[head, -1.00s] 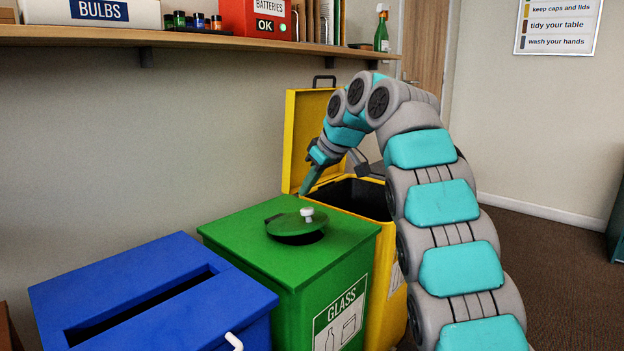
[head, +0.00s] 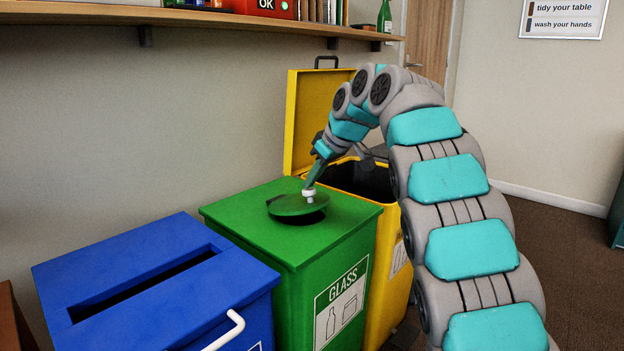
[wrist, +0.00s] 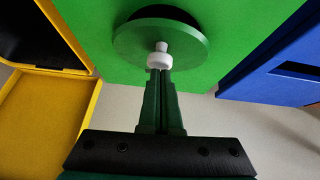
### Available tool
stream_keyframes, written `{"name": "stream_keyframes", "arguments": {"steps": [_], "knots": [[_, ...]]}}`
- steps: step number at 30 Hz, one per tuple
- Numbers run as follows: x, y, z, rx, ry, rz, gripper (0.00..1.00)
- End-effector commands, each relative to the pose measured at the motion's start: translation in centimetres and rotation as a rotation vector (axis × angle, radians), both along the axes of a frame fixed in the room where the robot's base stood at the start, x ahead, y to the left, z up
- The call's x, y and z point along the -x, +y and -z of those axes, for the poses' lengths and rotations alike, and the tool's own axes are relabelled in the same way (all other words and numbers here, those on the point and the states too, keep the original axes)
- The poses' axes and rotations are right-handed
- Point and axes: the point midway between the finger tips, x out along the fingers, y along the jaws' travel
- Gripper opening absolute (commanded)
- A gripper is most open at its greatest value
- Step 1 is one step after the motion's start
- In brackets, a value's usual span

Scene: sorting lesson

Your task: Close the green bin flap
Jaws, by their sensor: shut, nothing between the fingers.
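The green bin (head: 335,250) with the GLASS label stands in the middle of the head view. Its round green flap (head: 290,206) lies on top, with part of the dark round opening (head: 308,218) showing beside it. The flap (wrist: 135,38) has a white knob (head: 308,193), which also shows in the wrist view (wrist: 159,54). My gripper (head: 309,186) is shut and empty, its fingertips at the knob. In the wrist view the fingertips (wrist: 160,72) are together right against or just beside the knob; whether they touch it I cannot tell.
A blue bin (head: 150,290) with a slot and white handle stands left of the green bin. A yellow bin (head: 388,270) with its lid (head: 300,130) raised stands behind it. A shelf (head: 190,20) runs along the wall above.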

Motion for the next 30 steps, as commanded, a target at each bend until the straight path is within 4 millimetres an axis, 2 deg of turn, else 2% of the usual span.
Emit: {"name": "stream_keyframes", "arguments": {"steps": [18, 30], "knots": [[1.0, -1.2, 3.5, -0.094, -0.072, 0.000, 0.00], [1.2, -1.6, 3.7, -0.089, -0.065, 0.000, 0.00]]}}
